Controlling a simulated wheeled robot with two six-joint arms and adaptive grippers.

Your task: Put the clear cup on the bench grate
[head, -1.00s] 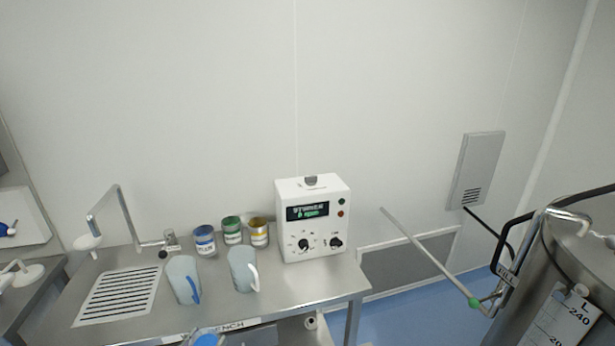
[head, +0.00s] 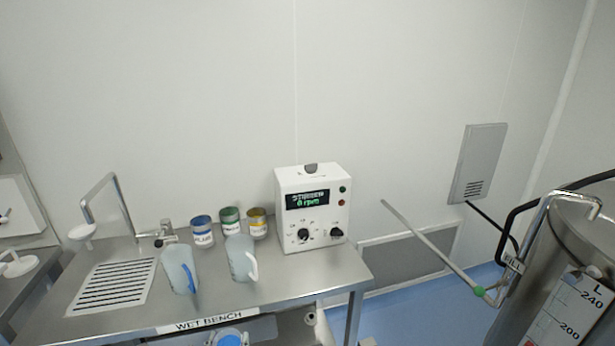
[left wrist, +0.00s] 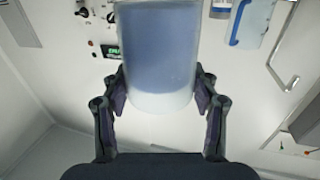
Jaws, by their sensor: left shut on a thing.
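The clear cup (left wrist: 160,50) fills the top middle of the left wrist view, see-through with blue inside. My left gripper (left wrist: 160,92) is shut on it, one finger on each side. In the head view a blue round top (head: 231,337) at the bottom edge, in front of the bench, looks like this cup; most of it is cut off. The bench grate (head: 112,284) is a pale slotted plate at the left of the steel bench, with nothing on it. My right gripper is not in view.
A blue-handled jug (head: 179,268) stands right of the grate, beside a white-handled jug (head: 238,257). Several small tins (head: 202,232) and a white stirrer box (head: 312,205) stand behind. A tap (head: 118,205) rises behind the grate. A steel tank (head: 570,260) is at right.

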